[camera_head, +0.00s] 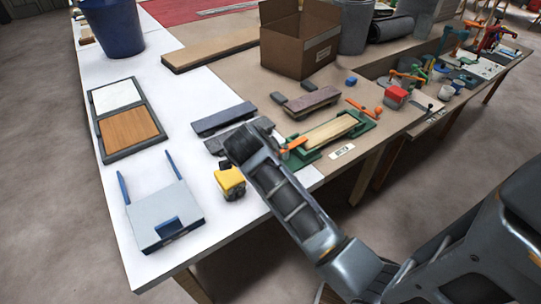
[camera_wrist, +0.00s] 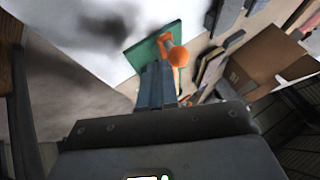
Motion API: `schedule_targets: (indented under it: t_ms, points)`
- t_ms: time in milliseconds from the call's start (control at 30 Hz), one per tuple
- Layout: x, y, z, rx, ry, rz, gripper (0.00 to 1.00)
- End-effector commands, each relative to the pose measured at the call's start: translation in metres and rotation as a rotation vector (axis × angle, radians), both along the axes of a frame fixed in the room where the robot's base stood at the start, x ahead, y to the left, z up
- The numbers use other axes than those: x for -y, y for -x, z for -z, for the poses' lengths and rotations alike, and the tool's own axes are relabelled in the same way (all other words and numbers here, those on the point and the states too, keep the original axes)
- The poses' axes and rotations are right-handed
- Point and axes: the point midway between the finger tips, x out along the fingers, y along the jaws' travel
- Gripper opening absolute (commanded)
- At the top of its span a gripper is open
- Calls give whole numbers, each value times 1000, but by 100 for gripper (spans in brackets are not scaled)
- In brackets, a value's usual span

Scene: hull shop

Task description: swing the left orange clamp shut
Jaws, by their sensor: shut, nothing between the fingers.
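The left orange clamp (camera_head: 295,144) is at the left end of a green fixture (camera_head: 312,155) that holds a pale wood strip (camera_head: 331,131). The right orange clamp (camera_head: 366,109) is at the far end, its arm pointing off to the left and up. In the wrist view, my gripper (camera_wrist: 155,78) is shut and empty, its fingers right beside the left clamp's orange knob (camera_wrist: 180,56) and over the green base (camera_wrist: 142,52). I cannot tell if they touch. In the head view my arm hides my fingertips and part of the clamp.
A yellow block-like tool (camera_head: 230,184) stands on the white tabletop left of my arm. Grey and brown bars (camera_head: 311,103) lie behind the fixture, with a cardboard box (camera_head: 298,45) further back. A red-topped item (camera_head: 396,95) is to the right. The table's front edge is close.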

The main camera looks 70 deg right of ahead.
Motion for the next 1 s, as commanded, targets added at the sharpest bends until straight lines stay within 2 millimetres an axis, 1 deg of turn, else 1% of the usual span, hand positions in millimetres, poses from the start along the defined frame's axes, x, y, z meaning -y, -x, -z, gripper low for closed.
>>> schedule_targets:
  t_ms: [33,200,400,1000]
  points:
    - [-7,0,-6,3,1,-3,0]
    - [-23,1,-27,2,2,-1,0]
    - [-34,3,-40,1,1,0,0]
    - [-35,3,-42,0,1,0,0]
